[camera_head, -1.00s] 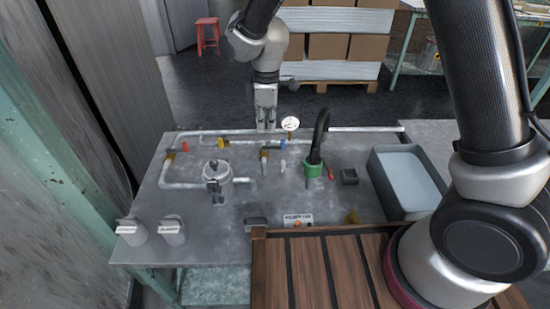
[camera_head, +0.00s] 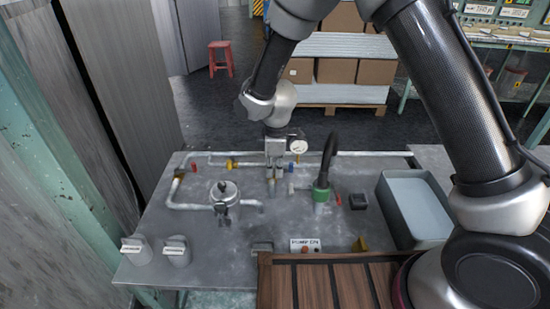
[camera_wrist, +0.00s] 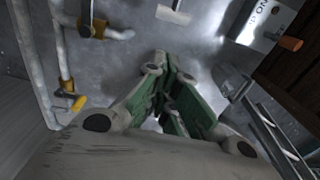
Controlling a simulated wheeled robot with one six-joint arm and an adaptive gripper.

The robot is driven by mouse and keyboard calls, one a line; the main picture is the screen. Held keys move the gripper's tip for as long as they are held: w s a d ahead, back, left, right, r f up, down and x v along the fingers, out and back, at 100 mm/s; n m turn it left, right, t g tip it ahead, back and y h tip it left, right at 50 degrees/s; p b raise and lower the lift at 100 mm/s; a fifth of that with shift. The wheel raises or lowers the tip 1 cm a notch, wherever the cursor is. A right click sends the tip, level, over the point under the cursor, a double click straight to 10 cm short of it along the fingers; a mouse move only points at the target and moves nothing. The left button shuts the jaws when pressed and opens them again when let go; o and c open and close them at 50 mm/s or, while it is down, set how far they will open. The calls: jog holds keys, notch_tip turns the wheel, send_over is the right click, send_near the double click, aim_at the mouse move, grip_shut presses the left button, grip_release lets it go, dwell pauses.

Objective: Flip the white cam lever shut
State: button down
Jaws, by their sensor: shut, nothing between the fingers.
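A small pale upright piece (camera_head: 291,188), which looks like the white cam lever, stands left of the green hose coupling (camera_head: 321,193) in the head view. A small red lever (camera_head: 338,200) is on the coupling's right. My gripper (camera_head: 272,190) points down over the table, just left of the pale piece, with its fingers shut and empty. I cannot tell whether it touches anything. In the wrist view my green-padded fingers (camera_wrist: 172,85) converge above the grey tabletop. A pale piece (camera_wrist: 174,12) shows at that view's top edge; I cannot tell whether it is the lever.
A pressure gauge (camera_head: 298,147) stands beside my wrist. The black hose (camera_head: 328,150) rises from the coupling.

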aim_at(300, 189)
jog(key=shift+d+f, duration=0.45)
jog(key=shift+f, duration=0.35)
jog(key=shift+d+f, duration=0.45)
jog(key=shift+f, duration=0.3)
jog(key=shift+d+f, duration=0.45)
jog(key=shift+f, duration=0.35)
jog(key=shift+a+f, duration=0.1)
jog(key=shift+f, duration=0.05)
jog(key=shift+f+h, duration=0.2)
jog(key=shift+h, duration=0.2)
